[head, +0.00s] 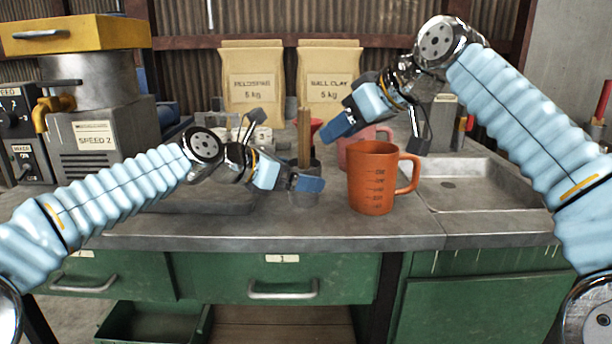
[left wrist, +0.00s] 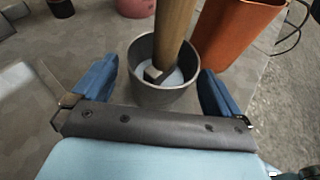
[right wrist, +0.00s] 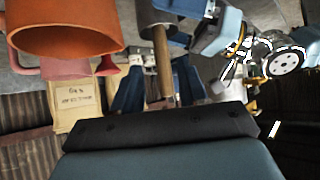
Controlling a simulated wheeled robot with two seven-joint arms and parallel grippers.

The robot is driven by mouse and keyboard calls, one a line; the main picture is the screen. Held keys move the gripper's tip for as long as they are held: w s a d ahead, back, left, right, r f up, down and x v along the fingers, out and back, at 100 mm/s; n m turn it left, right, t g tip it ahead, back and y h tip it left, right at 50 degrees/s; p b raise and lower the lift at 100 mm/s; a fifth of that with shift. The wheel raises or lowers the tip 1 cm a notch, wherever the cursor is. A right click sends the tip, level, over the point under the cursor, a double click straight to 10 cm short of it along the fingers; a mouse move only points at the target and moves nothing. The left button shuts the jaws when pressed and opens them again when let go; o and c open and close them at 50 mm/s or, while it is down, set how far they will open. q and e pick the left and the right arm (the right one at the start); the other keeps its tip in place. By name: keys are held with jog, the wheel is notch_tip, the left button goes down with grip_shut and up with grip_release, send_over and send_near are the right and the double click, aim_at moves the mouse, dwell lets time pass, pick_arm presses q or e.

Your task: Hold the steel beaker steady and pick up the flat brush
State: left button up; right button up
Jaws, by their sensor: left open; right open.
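The steel beaker (left wrist: 163,97) stands on the bench; in the left wrist view it is between my left gripper's (left wrist: 157,68) open fingers, with small gaps on both sides. In the head view that gripper (head: 308,184) hides much of it. The flat brush (head: 304,138) stands in the beaker with its wooden handle up; its lower end is inside the beaker (left wrist: 173,38). My right gripper (head: 338,132) is open, up and to the right of the handle in the head view. In the right wrist view the handle (right wrist: 163,62) shows between the open fingers (right wrist: 160,84), untouched as far as I can see.
An orange jug (head: 371,185) stands close right of the beaker, with a pink jug (head: 352,152) behind it. A red funnel (head: 316,126) is behind the brush. Two sacks (head: 253,92) stand at the back. A sink basin (head: 478,186) lies right, a mixer (head: 95,140) left.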

pick_arm(q)
jog(key=shift+x, duration=1.65)
jog(key=shift+c, duration=0.2)
